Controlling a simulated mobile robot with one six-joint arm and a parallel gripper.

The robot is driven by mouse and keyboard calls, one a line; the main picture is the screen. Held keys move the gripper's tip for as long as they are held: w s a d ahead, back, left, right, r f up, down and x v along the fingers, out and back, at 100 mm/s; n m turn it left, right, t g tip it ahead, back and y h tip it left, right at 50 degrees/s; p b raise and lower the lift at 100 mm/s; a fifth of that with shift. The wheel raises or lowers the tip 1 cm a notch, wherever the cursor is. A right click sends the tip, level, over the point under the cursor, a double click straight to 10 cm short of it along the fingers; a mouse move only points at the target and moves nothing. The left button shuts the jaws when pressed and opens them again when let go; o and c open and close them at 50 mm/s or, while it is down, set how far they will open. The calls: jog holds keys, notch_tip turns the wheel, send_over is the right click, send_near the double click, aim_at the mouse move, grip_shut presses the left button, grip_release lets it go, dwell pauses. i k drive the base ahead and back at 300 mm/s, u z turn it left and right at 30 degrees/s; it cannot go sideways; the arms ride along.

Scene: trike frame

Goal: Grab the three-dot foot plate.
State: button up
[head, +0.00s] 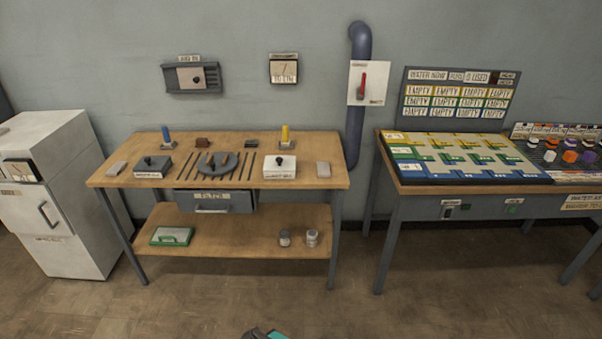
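I cannot make out a plate with three dots; any dot marks are too small to read. What seems to be my gripper (266,334) just shows at the bottom edge, dark and teal, far from the bench. Its fingers cannot be made out.
A drawer (213,202) hangs below; the lower shelf (240,236) holds a green-edged tray (172,236) and jars. A white cabinet (62,200) stands left. Front floor is clear.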

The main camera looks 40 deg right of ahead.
aim_at(322, 167)
jog(key=z, duration=0.9)
jog(key=k, duration=0.1)
jog(key=u, duration=1.85)
jog(key=i, duration=1.75)
jog(key=z, duration=3.1)
jog(key=i, duration=0.1)
jog(key=u, duration=1.6)
